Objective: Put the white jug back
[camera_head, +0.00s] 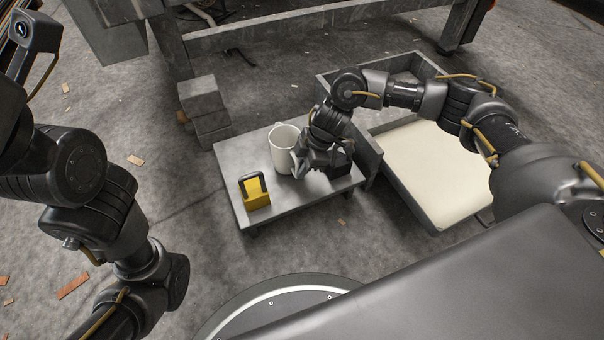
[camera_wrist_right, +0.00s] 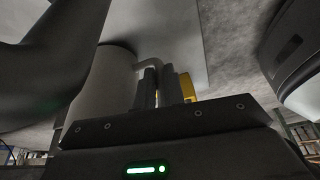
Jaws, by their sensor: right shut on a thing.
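The white jug (camera_head: 283,150) is upright at the low grey table, near the middle of its top. I cannot tell whether its base touches the surface. My right gripper (camera_head: 299,163) is at the jug's right side, shut on its handle. In the right wrist view the jug (camera_wrist_right: 104,85) fills the left, its handle (camera_wrist_right: 150,64) running to the closed fingers (camera_wrist_right: 160,82). The fingers hide part of the handle. My left arm shows at the left of the head view, but its gripper is not in view.
On the low table (camera_head: 235,155), a yellow block with a dark loop (camera_head: 257,196) stands front left of the jug. A grey open box with a cream pad (camera_head: 430,165) lies right of the table. Grey blocks (camera_head: 204,106) stand behind. A large grey frame (camera_head: 265,38) is farther back.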

